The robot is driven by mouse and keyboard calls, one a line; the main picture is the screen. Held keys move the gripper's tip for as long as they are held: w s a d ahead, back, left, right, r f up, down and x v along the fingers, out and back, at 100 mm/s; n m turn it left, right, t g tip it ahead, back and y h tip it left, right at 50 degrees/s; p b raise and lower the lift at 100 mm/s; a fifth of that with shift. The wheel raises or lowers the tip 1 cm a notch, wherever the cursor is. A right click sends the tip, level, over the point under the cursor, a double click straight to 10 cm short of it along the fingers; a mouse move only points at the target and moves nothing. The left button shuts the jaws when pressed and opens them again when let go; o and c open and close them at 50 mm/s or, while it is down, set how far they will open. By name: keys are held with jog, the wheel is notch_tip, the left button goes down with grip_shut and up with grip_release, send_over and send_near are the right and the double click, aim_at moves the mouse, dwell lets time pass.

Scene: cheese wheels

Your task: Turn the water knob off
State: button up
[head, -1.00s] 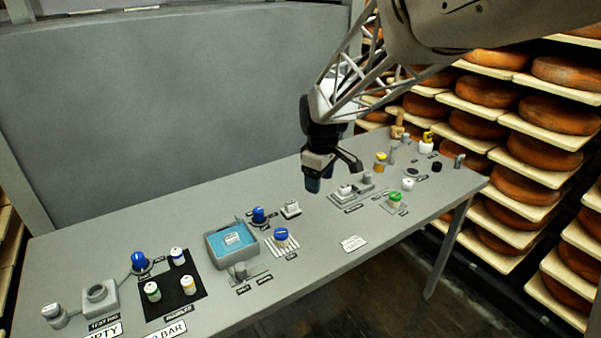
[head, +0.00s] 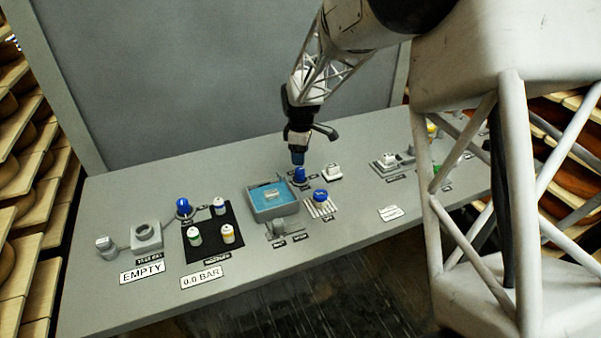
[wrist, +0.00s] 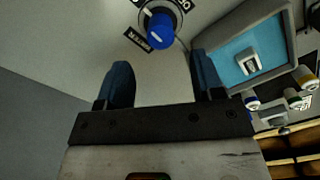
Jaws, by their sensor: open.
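A blue knob (head: 300,175) stands on the table just behind the right corner of the water tray; I take it as the water knob. In the wrist view the knob (wrist: 160,30) sits on a round dial with a white pointer mark, beside small labels too blurred to read surely. My gripper (head: 298,159) is open and empty, fingers pointing down, just above and behind the knob in the head view. In the wrist view the two blue fingertips (wrist: 163,78) are spread, with the knob beyond them, not between them.
The tray (head: 275,213) of blue water holds a small white block.

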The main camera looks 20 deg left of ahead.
aim_at(300, 169)
dwell(0.3)
jog(key=shift+f, duration=3.9)
jog(key=shift+c, duration=0.4)
jog(key=c, duration=0.8)
jog(key=shift+c, duration=0.2)
